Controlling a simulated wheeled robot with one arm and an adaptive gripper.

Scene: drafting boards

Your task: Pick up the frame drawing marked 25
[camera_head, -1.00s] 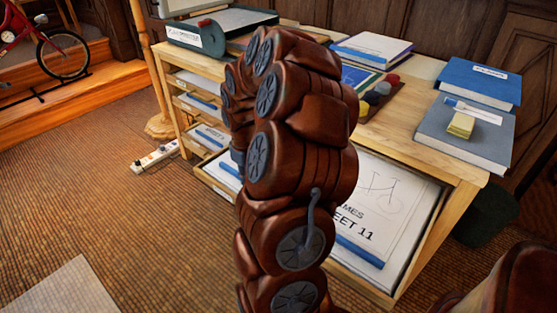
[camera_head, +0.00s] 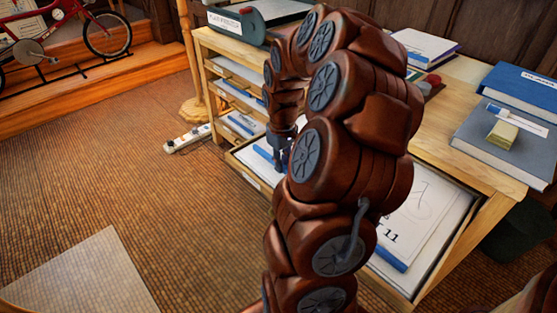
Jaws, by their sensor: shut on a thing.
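My gripper (camera_head: 284,160) is at the left part of the open lower drawer (camera_head: 247,174), partly hidden by my own arm. It is shut on a drawing with a blue strip (camera_head: 263,152), which lies low at the drawer; its marking cannot be read. A second drawing (camera_head: 419,218), with a bicycle line sketch, "11" and a blue strip along its near edge, lies in the right part of the drawer. No number 25 can be read in view. My arm hides the middle of the drawer.
The wooden cabinet (camera_head: 462,165) has shelves (camera_head: 232,95) with sheets above the drawer. Books (camera_head: 511,140) and a yellow block (camera_head: 502,134) lie on top. A power strip (camera_head: 187,139) is on the floor. A red bicycle (camera_head: 70,30) stands at back left.

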